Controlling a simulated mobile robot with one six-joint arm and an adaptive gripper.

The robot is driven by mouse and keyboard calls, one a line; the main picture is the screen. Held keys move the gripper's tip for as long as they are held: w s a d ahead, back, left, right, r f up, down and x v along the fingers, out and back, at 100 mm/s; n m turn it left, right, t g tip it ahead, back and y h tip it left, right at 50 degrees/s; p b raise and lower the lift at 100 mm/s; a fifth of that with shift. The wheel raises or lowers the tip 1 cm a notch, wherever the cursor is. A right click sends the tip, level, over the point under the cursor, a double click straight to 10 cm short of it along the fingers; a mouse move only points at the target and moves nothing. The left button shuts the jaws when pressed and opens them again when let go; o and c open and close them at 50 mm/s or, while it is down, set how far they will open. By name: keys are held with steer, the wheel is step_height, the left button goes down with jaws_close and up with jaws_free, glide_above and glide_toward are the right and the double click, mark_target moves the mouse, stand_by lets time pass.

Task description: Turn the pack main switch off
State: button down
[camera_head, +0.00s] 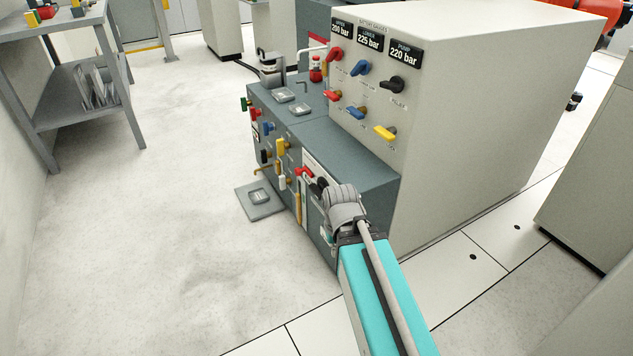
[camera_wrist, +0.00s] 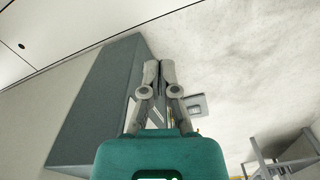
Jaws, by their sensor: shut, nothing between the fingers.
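The grey pack (camera_head: 345,155) stands in front of a tall pale cabinet, with coloured handles on its front face. A red handle (camera_head: 304,172) sits on that face just beyond my wrist. I cannot read a label naming the pack main switch, so I cannot tell which handle it is. My gripper (camera_wrist: 159,66) shows in the wrist view with its two fingers together and empty. Beyond the fingers are the dark grey box side (camera_wrist: 98,100) and the floor.
The cabinet (camera_head: 480,110) carries pressure displays and red, blue, black and yellow handles. A grey plate (camera_head: 262,203) lies on the floor beside the pack. A shelf rack (camera_head: 75,75) stands at the left. The floor between the rack and the pack is clear.

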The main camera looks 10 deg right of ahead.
steer(key=shift+w, duration=0.2)
steer(key=w+d+r+n+t+p, duration=0.1)
steer(key=w+r+p, duration=0.3)
steer(key=w, duration=0.9)
steer(key=w+r+n+t+y+p, duration=0.1)
steer(key=w+r+p, duration=0.4)
steer(key=w, duration=0.8)
steer(key=r+n+t, duration=0.1)
steer(key=t, duration=0.1)
steer(key=shift+d+r+n+t, duration=0.3)
steer(key=shift+d+r, duration=0.05)
steer(key=shift+w+f, duration=0.15)
steer(key=shift+f, duration=0.05)
steer(key=b, duration=0.9)
glide_above(316, 191)
step_height(316, 191, down, 9)
steer(key=shift+f, duration=0.1)
steer(key=shift+s+d+f+b, duration=0.15)
steer(key=shift+s+f+b, duration=0.2)
steer(key=shift+f+b, duration=0.55)
steer(key=shift+s+d+f+b, duration=0.1)
steer(key=shift+s+f+b, duration=0.25)
steer(key=shift+f+b, duration=0.55)
steer(key=shift+r, duration=0.15)
